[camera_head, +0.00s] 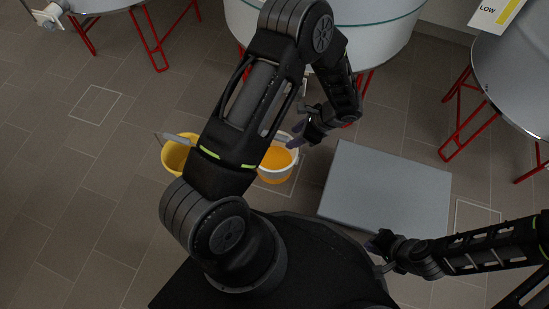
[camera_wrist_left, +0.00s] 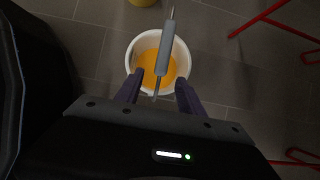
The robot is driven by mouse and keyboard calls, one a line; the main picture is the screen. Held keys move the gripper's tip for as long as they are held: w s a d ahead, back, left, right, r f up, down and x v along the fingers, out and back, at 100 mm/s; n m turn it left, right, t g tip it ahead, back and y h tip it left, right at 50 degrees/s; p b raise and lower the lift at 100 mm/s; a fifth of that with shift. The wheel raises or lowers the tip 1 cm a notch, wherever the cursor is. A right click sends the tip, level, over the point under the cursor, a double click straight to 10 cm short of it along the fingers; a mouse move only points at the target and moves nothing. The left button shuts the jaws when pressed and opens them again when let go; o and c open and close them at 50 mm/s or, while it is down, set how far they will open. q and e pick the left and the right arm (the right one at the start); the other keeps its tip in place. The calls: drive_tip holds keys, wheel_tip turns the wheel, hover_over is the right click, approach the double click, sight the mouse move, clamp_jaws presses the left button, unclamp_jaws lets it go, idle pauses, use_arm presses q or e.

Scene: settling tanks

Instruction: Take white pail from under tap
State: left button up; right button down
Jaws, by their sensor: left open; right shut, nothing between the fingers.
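The white pail (camera_head: 276,178) stands upright on the floor left of the grey platform, holding orange liquid. It also shows in the left wrist view (camera_wrist_left: 132,52), with its grey handle grip (camera_wrist_left: 163,52) raised and reaching down between the fingers. My left gripper (camera_head: 303,134) is beside the pail's upper right in the head view. In the wrist view its purple fingers (camera_wrist_left: 159,86) are open on both sides of the handle's lower end; contact cannot be told. My right gripper (camera_head: 374,245) is shut and empty, over the platform's near edge. My left arm hides the pail's left side.
A yellow bucket (camera_head: 174,156) stands left of my left arm. A flat grey platform (camera_head: 385,190) lies to the right of the pail. Pale tanks (camera_head: 385,35) on red legs stand behind and at right. The tiled floor at left is clear.

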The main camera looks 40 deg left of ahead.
sight(276, 135)
use_arm(q)
drive_tip(key=shift+s+a, duration=0.15)
drive_tip(key=shift+a, duration=0.35)
drive_tip(key=shift+a, duration=0.2)
drive_tip(key=a, duration=0.1)
drive_tip(key=s+a+b, duration=0.1)
drive_tip(key=a, duration=0.1)
drive_tip(key=shift+s+a+f, duration=0.15)
drive_tip(key=shift+a, duration=0.05)
drive_tip(key=b+x, duration=0.1)
drive_tip(key=x, duration=0.1)
drive_tip(key=shift+f, duration=0.3)
clamp_jaws()
idle(1.1)
